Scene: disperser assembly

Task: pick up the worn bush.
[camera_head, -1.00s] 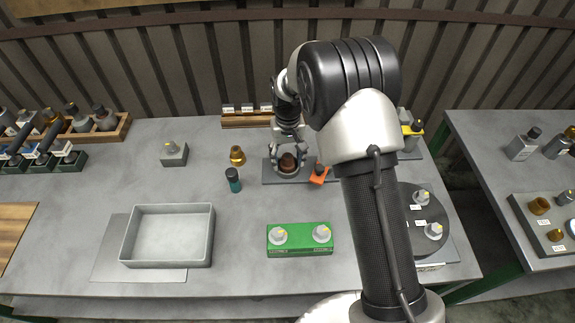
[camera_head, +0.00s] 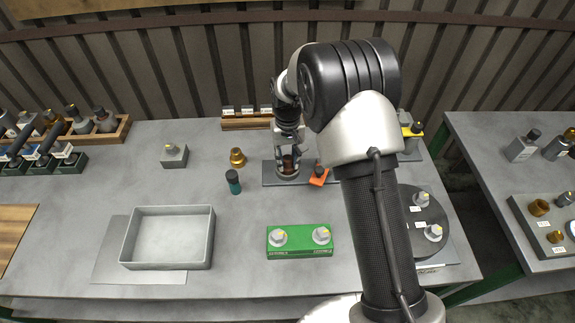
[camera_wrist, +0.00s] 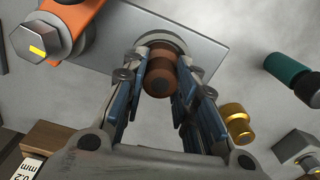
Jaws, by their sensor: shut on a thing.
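The worn bush (camera_head: 288,164) is a dark brown cylinder at the round grey seat on a flat grey plate (camera_head: 270,180), near the back middle of the table. In the wrist view the brown bush (camera_wrist: 159,76) stands between my two fingers, in front of the grey ring (camera_wrist: 178,42). My gripper (camera_head: 288,158) points down and is shut on the bush, with a finger on each side of it. It also shows in the wrist view (camera_wrist: 160,84). I cannot tell whether the bush is clear of its seat.
A grey tray (camera_head: 123,248) and a green block (camera_head: 300,246) are nearer the front. The table between them is clear.

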